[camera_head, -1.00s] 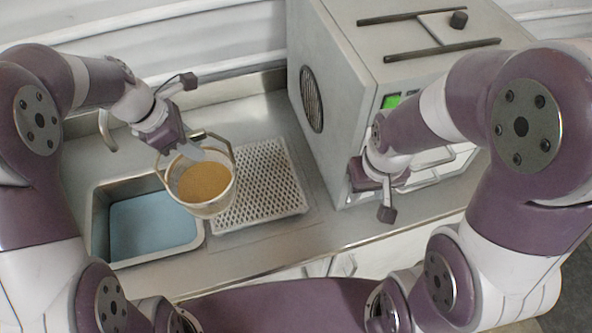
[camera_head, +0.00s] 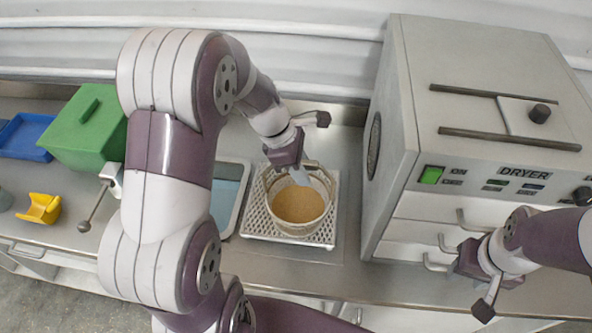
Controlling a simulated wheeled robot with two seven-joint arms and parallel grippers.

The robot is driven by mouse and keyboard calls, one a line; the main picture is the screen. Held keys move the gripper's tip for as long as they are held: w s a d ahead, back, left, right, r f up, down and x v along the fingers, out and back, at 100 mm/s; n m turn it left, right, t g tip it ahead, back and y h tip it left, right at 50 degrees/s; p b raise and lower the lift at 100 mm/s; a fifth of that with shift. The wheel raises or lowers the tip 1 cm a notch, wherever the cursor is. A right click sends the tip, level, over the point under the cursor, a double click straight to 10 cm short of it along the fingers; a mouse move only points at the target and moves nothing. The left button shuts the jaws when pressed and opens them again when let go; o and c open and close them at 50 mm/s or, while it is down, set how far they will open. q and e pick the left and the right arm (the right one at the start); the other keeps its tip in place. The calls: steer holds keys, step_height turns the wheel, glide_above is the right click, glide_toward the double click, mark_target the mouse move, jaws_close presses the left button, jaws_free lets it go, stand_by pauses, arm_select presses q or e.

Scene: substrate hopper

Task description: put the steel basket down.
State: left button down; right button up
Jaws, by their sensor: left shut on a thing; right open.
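The steel basket (camera_head: 300,228) holds tan, grainy material (camera_head: 299,204). It is over the white perforated drain rack (camera_head: 258,224); from above I cannot tell whether it touches the rack. My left gripper (camera_head: 300,176) is shut on the basket at its back rim, where the handle is, and the fingers partly hide that spot. My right gripper (camera_head: 478,287) is open and empty, in front of the dryer's drawers at the right.
The sink (camera_head: 233,178) with blue water lies left of the rack, partly behind my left arm. The dryer (camera_head: 480,130) stands close on the right. A green box (camera_head: 84,130), a blue tray (camera_head: 27,137) and a yellow scoop (camera_head: 40,208) are at the far left.

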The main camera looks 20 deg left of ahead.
arm_select(q)
steer(key=w+a+f, duration=0.1)
steer(key=w, duration=0.1)
steer(key=w+a+f+p, duration=0.1)
steer(key=w, duration=0.1)
steer(key=w+a+f+p, duration=0.1)
steer(key=w+a+f, duration=0.1)
steer(key=shift+w+a+f, duration=0.1)
steer(key=shift+a+f, duration=0.1)
steer(key=shift+f, duration=0.05)
step_height(320, 180, down, 4)
steer(key=shift+r+p, duration=0.25)
steer(key=shift+p, duration=0.5)
steer(key=shift+f, duration=0.4)
steer(key=c, duration=1)
jaws_free()
steer(key=shift+o, duration=0.2)
